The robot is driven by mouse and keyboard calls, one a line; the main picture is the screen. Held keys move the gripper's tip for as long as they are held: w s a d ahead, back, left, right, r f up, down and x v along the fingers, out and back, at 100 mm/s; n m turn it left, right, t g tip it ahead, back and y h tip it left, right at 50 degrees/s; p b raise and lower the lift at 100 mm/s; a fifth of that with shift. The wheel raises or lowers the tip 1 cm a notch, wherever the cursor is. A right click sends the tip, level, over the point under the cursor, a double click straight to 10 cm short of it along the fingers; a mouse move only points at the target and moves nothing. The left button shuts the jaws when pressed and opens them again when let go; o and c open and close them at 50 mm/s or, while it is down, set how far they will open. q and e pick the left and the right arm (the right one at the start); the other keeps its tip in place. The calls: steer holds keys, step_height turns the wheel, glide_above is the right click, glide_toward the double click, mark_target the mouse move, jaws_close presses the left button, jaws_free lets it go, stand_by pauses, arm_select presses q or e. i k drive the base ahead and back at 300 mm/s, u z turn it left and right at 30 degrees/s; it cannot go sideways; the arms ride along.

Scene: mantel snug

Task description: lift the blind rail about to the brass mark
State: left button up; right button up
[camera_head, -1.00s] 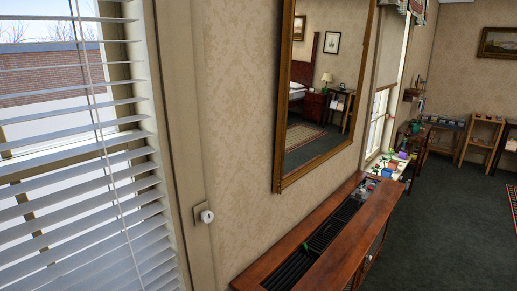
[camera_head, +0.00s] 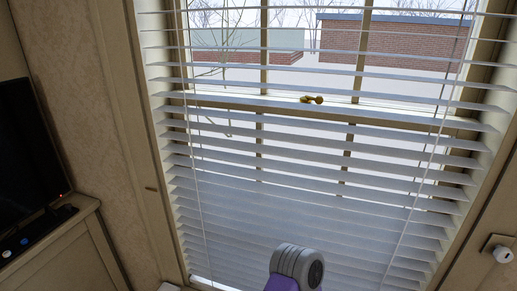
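The white slatted blind (camera_head: 300,185) hangs across the window, its slats tilted and spaced wider at the top than lower down. A brass-coloured window catch (camera_head: 312,99) sits on the sash's middle bar behind the slats. A grey and purple rounded part, likely of my arm, rises at the bottom centre before the blind. Neither gripper is in view.
A dark screen (camera_head: 28,150) stands at the left on a pale cabinet (camera_head: 65,250). A white knob (camera_head: 501,254) on a plate is on the right wall beside the window. Thin cords hang down both sides of the blind.

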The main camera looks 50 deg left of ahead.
mark_target(193, 279)
steer(key=u, duration=1.35)
steer(key=k, duration=0.4)
steer(key=z, duration=0.75)
steer(key=i, duration=0.5)
steer(key=u, duration=0.55)
